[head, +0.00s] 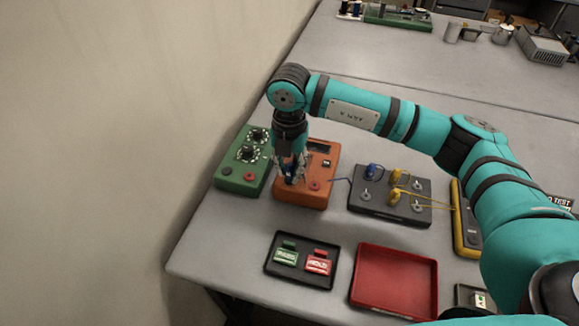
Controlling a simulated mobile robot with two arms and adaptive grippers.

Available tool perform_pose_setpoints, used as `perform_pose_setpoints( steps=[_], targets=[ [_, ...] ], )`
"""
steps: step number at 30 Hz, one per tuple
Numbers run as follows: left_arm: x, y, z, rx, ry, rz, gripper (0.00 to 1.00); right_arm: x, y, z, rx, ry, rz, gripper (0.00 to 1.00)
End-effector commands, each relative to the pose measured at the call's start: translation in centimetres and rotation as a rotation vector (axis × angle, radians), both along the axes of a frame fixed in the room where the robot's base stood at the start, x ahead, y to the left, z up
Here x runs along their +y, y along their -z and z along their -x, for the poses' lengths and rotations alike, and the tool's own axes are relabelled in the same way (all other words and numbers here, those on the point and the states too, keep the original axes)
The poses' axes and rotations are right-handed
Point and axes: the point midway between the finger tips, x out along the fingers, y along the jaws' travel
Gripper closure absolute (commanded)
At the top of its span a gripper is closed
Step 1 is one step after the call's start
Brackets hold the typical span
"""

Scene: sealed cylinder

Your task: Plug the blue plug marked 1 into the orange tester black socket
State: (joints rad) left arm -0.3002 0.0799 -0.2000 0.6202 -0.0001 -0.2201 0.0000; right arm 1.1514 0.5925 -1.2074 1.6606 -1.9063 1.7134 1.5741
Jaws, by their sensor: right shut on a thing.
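The orange tester (325,166) stands on the grey table at the left, with a dark display on top and a red socket (315,185) at its front right. My right gripper (291,179) points down over the front left of the tester. It is shut on a blue plug, of which only a little blue shows between the fingers. The black socket is hidden behind the gripper, so I cannot tell whether the plug is in it. A dark blue cable runs right from there to the black holder board (405,213). My left gripper is not in view.
A green tester (229,173) stands close left of the orange one. The board holds another blue plug (371,170) and yellow plugs (394,196). A black tray (273,270) with green and red tags and a red tray (362,297) lie in front.

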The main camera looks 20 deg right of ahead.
Motion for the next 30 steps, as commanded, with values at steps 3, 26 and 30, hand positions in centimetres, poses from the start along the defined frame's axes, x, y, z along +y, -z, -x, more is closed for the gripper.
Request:
perform_pose_setpoints(
  steps=[3,26,30],
  targets=[
    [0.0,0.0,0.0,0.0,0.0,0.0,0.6,0.0,0.0,0.0,0.0,0.0,0.0,1.0],
    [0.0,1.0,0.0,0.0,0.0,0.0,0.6,0.0,1.2,0.0,0.0,0.0,0.0,0.66],
    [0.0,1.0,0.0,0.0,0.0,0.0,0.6,0.0,1.2,0.0,0.0,0.0,0.0,0.52]
  ],
)
